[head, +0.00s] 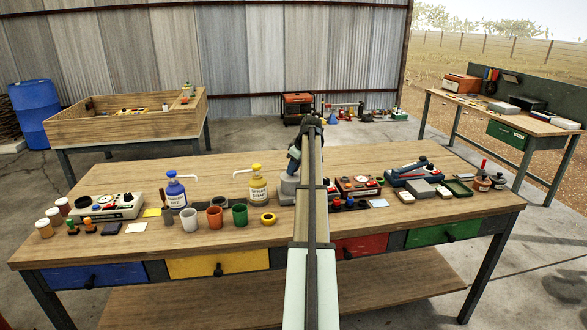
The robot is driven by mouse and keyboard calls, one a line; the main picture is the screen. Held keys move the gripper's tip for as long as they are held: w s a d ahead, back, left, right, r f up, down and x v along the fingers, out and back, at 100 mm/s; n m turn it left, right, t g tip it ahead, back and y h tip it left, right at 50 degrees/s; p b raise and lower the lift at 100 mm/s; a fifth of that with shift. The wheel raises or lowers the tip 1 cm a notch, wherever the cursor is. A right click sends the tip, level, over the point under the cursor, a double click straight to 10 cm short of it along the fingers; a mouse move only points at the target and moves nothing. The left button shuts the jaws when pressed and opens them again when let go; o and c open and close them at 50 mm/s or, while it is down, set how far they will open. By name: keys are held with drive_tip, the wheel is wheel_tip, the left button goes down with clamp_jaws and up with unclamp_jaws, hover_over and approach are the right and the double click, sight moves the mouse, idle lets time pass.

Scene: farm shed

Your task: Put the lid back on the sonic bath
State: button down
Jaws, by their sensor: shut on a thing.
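My gripper (294,160) is small, dark and partly hidden by my arm, over the back middle of the workbench (205,255). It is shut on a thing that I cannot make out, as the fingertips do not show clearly. Just below it is a pale grey rounded object (288,189), partly covered by my arm. I cannot tell whether it touches the gripper. I cannot tell for sure which object is the sonic bath, and no lid is plainly visible. A pale device with a dark round opening (110,206) stands at the left of the bench.
A blue bottle (176,191) and a yellow-topped bottle (258,186) stand left of my arm, behind several cups (240,214). Right of it are a device with red parts (358,186), a blue-grey device (411,172) and small trays (458,188).

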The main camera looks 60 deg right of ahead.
drive_tip(key=shift+c, duration=2)
unclamp_jaws()
drive_tip(key=shift+r, duration=0.2)
drive_tip(key=shift+r, duration=3.35)
clamp_jaws()
drive_tip(key=shift+f, duration=2.8)
